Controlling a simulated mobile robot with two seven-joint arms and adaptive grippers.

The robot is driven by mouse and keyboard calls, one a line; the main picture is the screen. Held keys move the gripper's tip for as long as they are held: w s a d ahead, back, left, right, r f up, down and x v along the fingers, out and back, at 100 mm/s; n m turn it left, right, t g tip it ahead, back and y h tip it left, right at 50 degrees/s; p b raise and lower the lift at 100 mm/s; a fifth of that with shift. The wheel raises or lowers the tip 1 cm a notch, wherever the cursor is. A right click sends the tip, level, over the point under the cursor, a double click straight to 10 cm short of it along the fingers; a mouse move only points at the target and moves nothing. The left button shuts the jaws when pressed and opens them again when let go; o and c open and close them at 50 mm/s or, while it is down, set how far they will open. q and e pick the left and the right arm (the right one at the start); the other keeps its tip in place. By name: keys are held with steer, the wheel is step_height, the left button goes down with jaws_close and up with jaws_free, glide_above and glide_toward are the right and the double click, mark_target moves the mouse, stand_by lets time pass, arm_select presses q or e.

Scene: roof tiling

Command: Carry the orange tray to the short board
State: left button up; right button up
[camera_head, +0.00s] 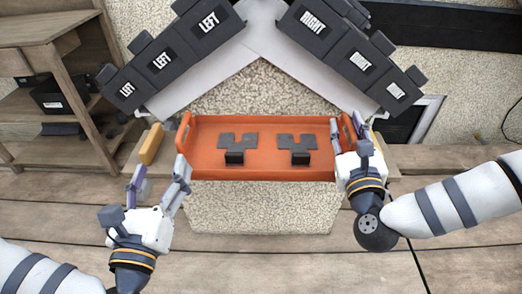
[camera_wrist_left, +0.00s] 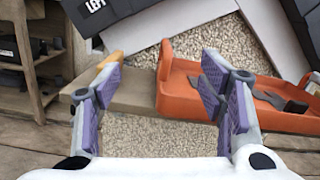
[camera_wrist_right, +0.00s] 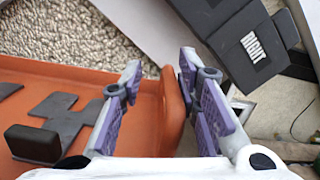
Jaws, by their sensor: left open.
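The orange tray (camera_head: 262,168) sits level at the middle, in front of the gable; it holds two dark flat pieces (camera_head: 237,140) (camera_head: 297,143) with upright tabs. A tan board (camera_head: 137,158) shows at its left and also in the left wrist view (camera_wrist_left: 135,101); whether this is the short board is unclear. My left gripper (camera_head: 158,178) is open and empty, in front of the tray's left handle (camera_head: 183,131). My right gripper (camera_head: 349,138) has its fingers on either side of the tray's right handle (camera_wrist_right: 173,92); contact on both sides is unclear.
Dark tiles marked LEFT (camera_head: 163,60) and RIGHT (camera_head: 361,62) lie on the white roof slopes. A yellow block (camera_head: 152,143) stands left of the tray. Wooden shelves (camera_head: 45,65) are at the far left. The plank floor (camera_head: 260,262) in front is clear.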

steer(key=o, duration=0.8)
arm_select(q)
steer(key=shift+s, duration=0.3)
arm_select(e)
steer(key=s+f, duration=0.1)
steer(key=s, duration=1.1)
steer(key=shift+f, duration=0.15)
steer(key=shift+a, duration=0.1)
